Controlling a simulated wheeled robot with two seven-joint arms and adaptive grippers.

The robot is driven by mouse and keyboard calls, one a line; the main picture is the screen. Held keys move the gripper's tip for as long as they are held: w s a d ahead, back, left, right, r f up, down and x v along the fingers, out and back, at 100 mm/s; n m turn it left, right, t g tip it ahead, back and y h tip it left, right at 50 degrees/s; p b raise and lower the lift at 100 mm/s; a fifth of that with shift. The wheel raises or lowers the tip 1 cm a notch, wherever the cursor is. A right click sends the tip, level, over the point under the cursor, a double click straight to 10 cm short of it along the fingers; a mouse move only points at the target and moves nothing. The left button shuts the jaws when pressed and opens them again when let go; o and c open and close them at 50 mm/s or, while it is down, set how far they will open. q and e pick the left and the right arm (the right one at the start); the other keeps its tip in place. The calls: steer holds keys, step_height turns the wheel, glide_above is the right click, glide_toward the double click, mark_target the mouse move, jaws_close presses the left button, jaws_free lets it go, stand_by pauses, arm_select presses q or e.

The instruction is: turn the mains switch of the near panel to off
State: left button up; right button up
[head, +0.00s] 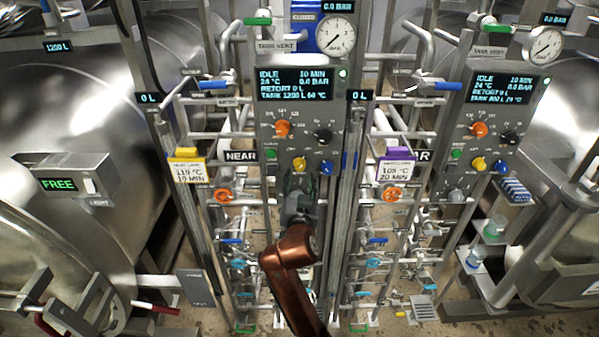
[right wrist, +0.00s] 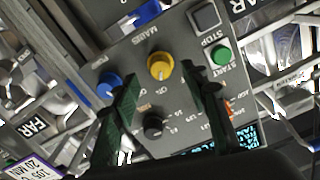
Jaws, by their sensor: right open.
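The near panel (head: 290,130) stands in the middle of the head view, beside a NEAR sign. Its mains switch is a yellow knob (head: 299,163) low on the panel. In the right wrist view the yellow knob (right wrist: 159,67) sits by the MAINS lettering, with small position marks below it; I cannot tell which one it points to. My right gripper (head: 299,186) is just below the knob in the head view. In the right wrist view my right gripper (right wrist: 161,74) is open and empty, its green fingers either side of the knob, apart from it. My left gripper is not in view.
A blue knob (right wrist: 110,84), a black knob (right wrist: 153,126) and a green start button (right wrist: 221,55) lie close around the fingers. A similar far panel (head: 485,130) stands at the right. Pipes and valves crowd below and beside the panel.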

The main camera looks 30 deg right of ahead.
mark_target(299, 169)
steer(key=shift+x, duration=1.8)
steer(key=shift+c, duration=0.7)
jaws_close()
